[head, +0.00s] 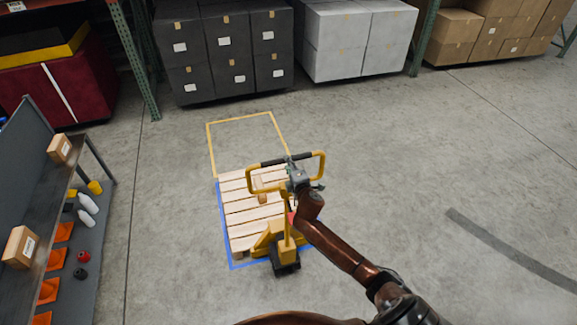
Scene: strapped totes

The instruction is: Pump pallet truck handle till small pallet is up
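A yellow pallet truck (267,240) stands in the middle of the head view, with its pump body and wheel at the near end. Its handle (259,180) is a yellow loop with a black grip bar, standing up over the pallet. A small light wooden pallet (238,215) lies over the truck's forks; whether it is clear of the floor I cannot tell. My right gripper (298,172) is at the right part of the handle loop; its fingers are too small and overlapped to tell whether they are closed on it. My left gripper is not in view.
Blue tape (223,225) edges the pallet's spot, and a yellow taped outline (210,150) lies empty behind it. A shelf bench (35,230) with boxes, bottles and orange cones stands at left. Stacked boxes (235,50) and racks line the back. Floor at right is clear.

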